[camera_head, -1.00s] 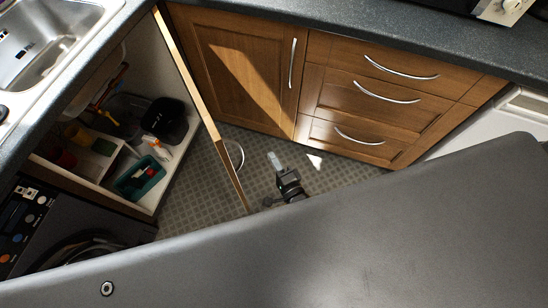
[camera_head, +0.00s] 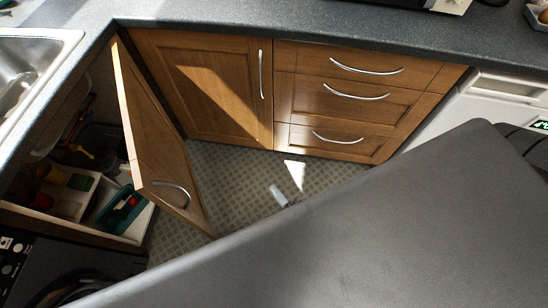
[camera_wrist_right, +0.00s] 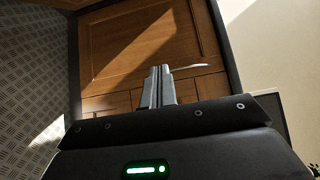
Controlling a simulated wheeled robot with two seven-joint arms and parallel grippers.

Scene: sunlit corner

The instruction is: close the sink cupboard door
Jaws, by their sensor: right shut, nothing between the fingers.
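The sink cupboard door (camera_head: 150,135) is a brown wooden panel hinged at its far edge. It stands part open, with its curved metal handle (camera_head: 172,190) on the outer face towards the right. The open cupboard (camera_head: 128,232) shows to its left, below the sink. My right gripper (camera_head: 278,194) is shut and empty. It is low over the floor, to the right of the door and apart from it, and mostly hidden behind my dark grey body. In the right wrist view its closed fingers (camera_wrist_right: 160,86) point towards wooden fronts. My left gripper does not show.
A closed wooden cupboard (camera_head: 215,85) and a stack of drawers (camera_head: 350,95) with metal handles stand behind. A dark appliance (camera_head: 60,270) is at the lower left. Bare patterned floor (camera_head: 240,185) lies between the door and the drawers.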

